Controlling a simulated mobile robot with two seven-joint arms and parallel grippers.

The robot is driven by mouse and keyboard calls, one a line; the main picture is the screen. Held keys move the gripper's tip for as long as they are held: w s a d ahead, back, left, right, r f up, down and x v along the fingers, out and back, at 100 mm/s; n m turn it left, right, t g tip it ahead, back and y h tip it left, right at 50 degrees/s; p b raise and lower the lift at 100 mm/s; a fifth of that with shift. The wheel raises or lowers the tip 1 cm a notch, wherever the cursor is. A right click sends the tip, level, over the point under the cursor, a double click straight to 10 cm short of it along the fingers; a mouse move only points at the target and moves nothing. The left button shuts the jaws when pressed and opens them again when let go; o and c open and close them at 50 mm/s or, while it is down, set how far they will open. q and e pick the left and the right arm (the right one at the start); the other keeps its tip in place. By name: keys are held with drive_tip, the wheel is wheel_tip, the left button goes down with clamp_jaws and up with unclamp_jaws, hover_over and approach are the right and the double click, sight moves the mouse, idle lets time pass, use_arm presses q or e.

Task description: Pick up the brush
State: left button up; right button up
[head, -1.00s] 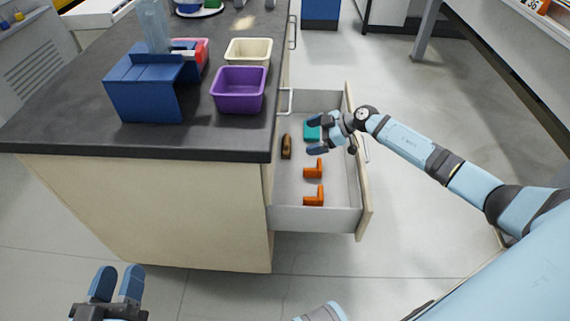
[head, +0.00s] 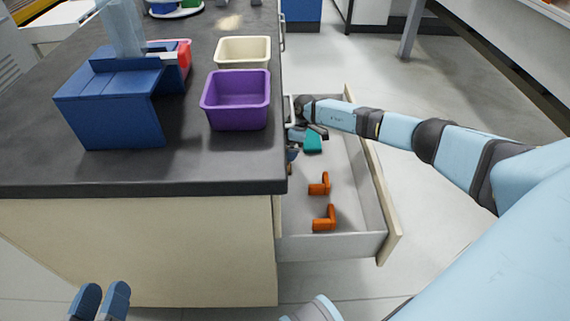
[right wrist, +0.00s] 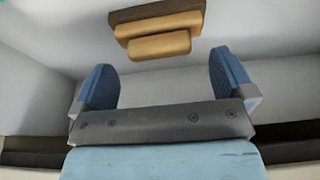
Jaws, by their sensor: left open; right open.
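The brush (right wrist: 160,32), with a dark brown strip and tan blocks, lies in the open drawer (head: 345,240) in the right wrist view. In the head view I cannot make it out; my right gripper and the counter edge cover that spot. My right gripper (right wrist: 162,75) is open and empty, with the brush ahead of its two blue fingers and apart from them. In the head view this gripper (head: 292,145) is inside the drawer, at its left side. My left gripper (head: 101,297) is open and empty at the bottom left, in front of the cabinet.
In the drawer are a teal object (head: 313,143) beside my right gripper and two orange L-shaped pieces (head: 320,185) nearer the front. The dark counter (head: 220,165) overhangs the drawer's left side and carries a purple bin (head: 237,100), a cream bin (head: 243,50) and a blue holder (head: 110,105).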

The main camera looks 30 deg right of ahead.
drive_tip(key=shift+x, duration=1.1)
use_arm(q)
drive_tip(key=shift+f+g, duration=0.3)
drive_tip(key=shift+f, duration=0.55)
